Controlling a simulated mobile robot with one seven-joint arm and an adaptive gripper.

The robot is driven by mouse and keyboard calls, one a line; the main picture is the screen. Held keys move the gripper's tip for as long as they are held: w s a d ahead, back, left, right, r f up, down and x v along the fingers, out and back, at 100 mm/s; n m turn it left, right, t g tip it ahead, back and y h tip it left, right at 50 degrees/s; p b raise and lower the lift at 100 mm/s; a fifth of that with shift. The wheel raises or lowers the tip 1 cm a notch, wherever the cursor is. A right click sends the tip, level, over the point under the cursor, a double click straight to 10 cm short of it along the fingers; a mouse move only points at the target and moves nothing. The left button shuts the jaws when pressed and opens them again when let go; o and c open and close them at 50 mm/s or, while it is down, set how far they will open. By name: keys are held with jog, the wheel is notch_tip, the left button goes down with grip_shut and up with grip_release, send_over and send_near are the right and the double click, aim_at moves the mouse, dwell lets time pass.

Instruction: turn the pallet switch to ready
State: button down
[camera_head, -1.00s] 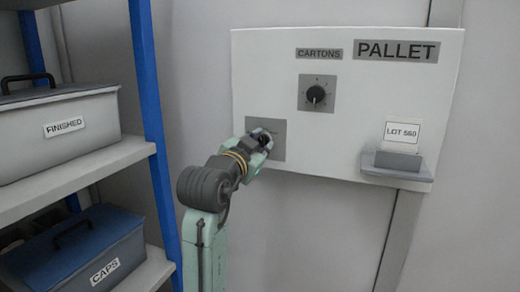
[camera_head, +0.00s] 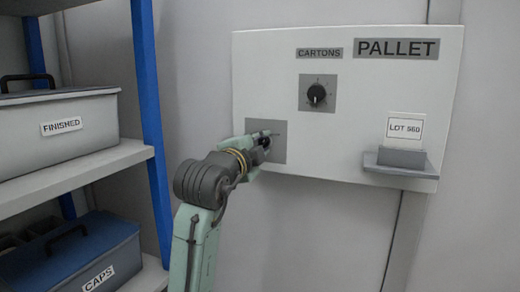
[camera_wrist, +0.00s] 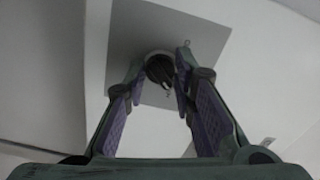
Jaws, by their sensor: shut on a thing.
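A white panel (camera_head: 350,125) on the wall carries a PALLET sign (camera_head: 396,49) at its upper right. My gripper (camera_head: 262,141) is at the lower left of the panel, in front of a grey square plate (camera_head: 279,153). In the wrist view my gripper (camera_wrist: 162,78) has its fingers shut on a dark knob (camera_wrist: 158,70) on that plate (camera_wrist: 205,40). In the head view my gripper largely hides this knob and the plate's markings. Which setting the knob points to is not readable.
A second black knob (camera_head: 317,94) sits on a plate below the CARTONS label (camera_head: 319,53). A LOT 560 card (camera_head: 404,128) stands in a grey holder (camera_head: 401,160) at the lower right. A shelf with FINISHED (camera_head: 60,127) and CAPS (camera_head: 75,255) boxes stands left, with a blue post (camera_head: 150,110).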

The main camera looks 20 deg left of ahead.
jog(key=shift+m, duration=0.5)
jog(key=c, duration=1.3)
grip_release()
jog(key=shift+c, duration=0.2)
jog(key=s, duration=1.2)
jog(key=shift+a, duration=0.2)
